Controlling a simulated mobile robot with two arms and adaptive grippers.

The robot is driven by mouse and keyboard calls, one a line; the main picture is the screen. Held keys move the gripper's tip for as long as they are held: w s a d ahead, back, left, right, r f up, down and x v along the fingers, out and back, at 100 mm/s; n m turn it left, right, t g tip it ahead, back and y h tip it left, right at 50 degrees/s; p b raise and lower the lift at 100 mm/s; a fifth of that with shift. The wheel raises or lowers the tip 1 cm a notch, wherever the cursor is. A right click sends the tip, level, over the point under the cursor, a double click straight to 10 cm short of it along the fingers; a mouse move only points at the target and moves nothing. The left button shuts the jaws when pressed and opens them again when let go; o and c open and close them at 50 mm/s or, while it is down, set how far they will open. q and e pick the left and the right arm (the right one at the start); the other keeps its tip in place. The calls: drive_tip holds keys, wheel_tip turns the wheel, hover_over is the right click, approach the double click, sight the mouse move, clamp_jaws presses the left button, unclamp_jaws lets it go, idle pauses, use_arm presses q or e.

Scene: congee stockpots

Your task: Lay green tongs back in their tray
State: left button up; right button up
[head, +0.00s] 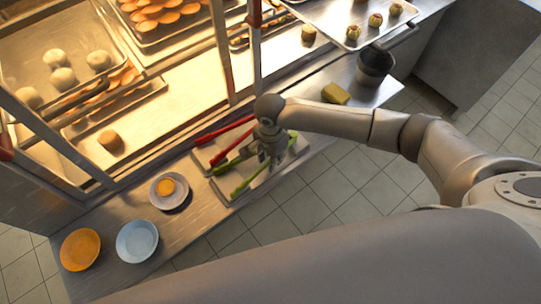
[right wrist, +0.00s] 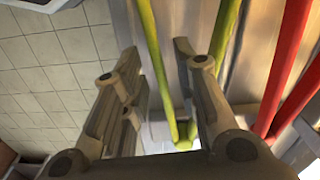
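The green tongs (head: 241,187) lie spread in a V across the metal tray (head: 264,187) on the counter ledge in the head view. My right gripper (head: 268,158) is above the tray and hides the middle of the tongs. In the right wrist view the green tongs (right wrist: 158,72) show two arms meeting at the bottom. My right gripper (right wrist: 156,54) is open there, with one green arm passing between its fingers in the picture and the other right of them. I cannot tell whether they touch. My left gripper is not in view.
Red tongs (head: 224,130) lie at the tray's far side, beside the green ones. A yellow sponge-like block (head: 335,94) and dark pot (head: 375,65) stand right. Glass-case posts rise behind.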

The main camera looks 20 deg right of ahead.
drive_tip(key=shift+w+r+b, duration=0.1)
drive_tip(key=shift+r+b, duration=0.2)
drive_tip(key=shift+r, duration=0.15)
wheel_tip(320, 180, up, 12)
drive_tip(key=p, duration=0.1)
drive_tip(key=shift+r, duration=0.15)
idle(0.4)
